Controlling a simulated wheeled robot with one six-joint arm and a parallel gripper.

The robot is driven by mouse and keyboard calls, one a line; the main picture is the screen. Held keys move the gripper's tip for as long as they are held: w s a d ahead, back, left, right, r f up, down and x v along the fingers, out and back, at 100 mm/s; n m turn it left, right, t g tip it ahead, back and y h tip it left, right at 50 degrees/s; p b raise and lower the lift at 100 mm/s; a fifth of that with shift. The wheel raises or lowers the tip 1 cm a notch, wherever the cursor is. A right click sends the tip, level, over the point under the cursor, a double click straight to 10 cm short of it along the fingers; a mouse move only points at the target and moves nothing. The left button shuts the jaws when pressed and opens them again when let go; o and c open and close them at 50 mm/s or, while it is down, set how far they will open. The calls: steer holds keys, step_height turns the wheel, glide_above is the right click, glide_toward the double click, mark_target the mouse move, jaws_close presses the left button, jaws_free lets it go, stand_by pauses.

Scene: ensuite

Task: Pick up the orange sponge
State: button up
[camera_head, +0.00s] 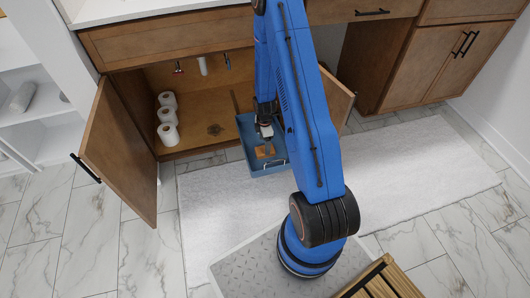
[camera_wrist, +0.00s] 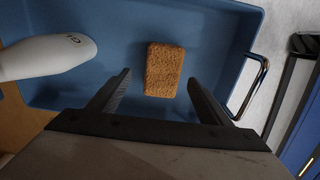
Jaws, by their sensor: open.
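The orange sponge (camera_wrist: 164,70) lies flat on the floor of a blue bin in the wrist view. It is a brown-orange block, upright in the picture, just ahead of and between my fingers. In the head view the sponge (camera_head: 264,152) is a small orange patch partly hidden by my gripper. My gripper (camera_wrist: 158,95) is open and empty, its two dark fingers spread to either side of the sponge's lower end. In the head view my gripper (camera_head: 268,148) reaches down into the bin. I cannot tell the exact height gap.
The blue bin (camera_head: 267,171) sits at the open cabinet's front, with a metal handle (camera_wrist: 252,88). A white bottle (camera_wrist: 45,56) lies in the bin at left. Toilet rolls (camera_head: 168,134) stand inside the cabinet. The open left door (camera_head: 118,150) projects over the floor.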

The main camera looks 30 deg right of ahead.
steer(key=shift+s+f, duration=0.15)
steer(key=shift+f, duration=1.15)
steer(key=shift+s+f, duration=0.1)
steer(key=shift+f, duration=1.15)
steer(key=c, duration=1.2)
steer(key=shift+r, duration=0.15)
step_height(320, 180, up, 10)
steer(key=shift+f, duration=0.1)
steer(key=shift+o, duration=0.8)
steer(key=shift+w+a, duration=0.1)
